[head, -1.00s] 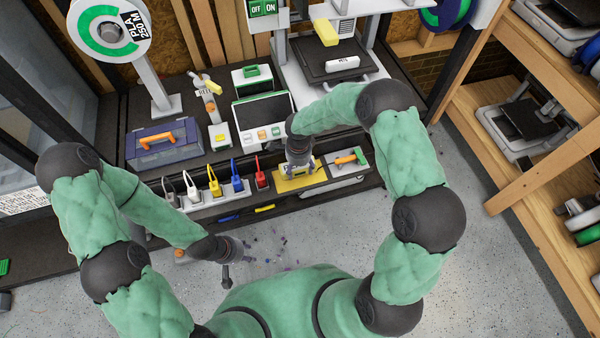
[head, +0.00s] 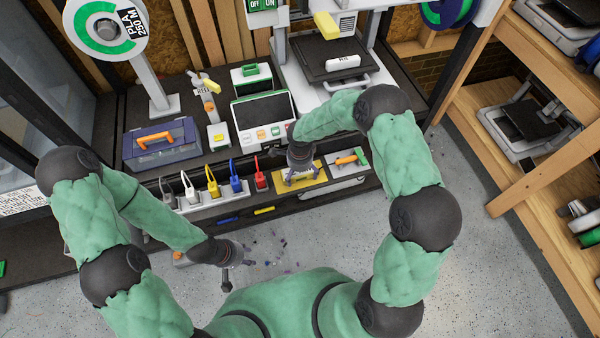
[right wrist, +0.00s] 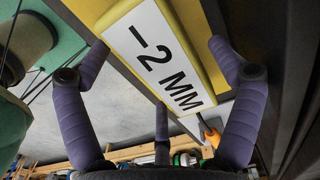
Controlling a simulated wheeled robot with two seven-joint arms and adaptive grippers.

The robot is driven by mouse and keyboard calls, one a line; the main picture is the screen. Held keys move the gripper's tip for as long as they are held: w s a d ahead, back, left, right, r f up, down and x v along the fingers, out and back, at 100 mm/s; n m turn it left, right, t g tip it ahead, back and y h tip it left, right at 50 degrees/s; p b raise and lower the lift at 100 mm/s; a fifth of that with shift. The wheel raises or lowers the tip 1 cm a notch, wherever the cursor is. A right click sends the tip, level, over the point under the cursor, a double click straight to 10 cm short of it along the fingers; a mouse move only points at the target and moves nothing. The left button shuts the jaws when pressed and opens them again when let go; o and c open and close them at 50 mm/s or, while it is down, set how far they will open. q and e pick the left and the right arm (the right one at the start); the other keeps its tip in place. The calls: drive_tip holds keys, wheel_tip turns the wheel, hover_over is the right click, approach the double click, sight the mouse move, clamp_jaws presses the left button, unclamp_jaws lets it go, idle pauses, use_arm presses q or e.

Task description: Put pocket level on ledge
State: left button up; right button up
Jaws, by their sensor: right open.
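My right gripper (head: 301,178) is over a yellow plate (head: 318,179) at the front of the bench. In the right wrist view its purple fingers (right wrist: 158,100) are spread open. A yellow block with a white "-2 MM" label (right wrist: 160,55) is close in front of the spread fingers; I cannot tell whether they touch it. I cannot tell for sure which thing is the pocket level.
Coloured clips (head: 236,180) stand left of the right gripper. An orange-handled tool (head: 348,159) lies just right of it. A blue toolbox (head: 160,145), a tilted control panel (head: 264,118) and a printer bed with a white bar (head: 343,62) are behind.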

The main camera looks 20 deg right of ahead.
drive_tip(key=shift+r, duration=0.2)
wheel_tip(320, 180, up, 12)
drive_tip(key=p, duration=0.4)
drive_tip(key=s+a+f+n+y, duration=0.2)
drive_tip(key=s+f+n, duration=0.4)
drive_tip(key=s, duration=0.5)
drive_tip(key=s+a+f+n+y, duration=0.2)
drive_tip(key=s+a+f+n, duration=0.1)
drive_tip(key=s+f+n, duration=0.4)
drive_tip(key=s+n, duration=0.2)
drive_tip(key=s, duration=0.2)
drive_tip(key=shift+s, duration=0.4)
drive_tip(key=shift+f, duration=0.1)
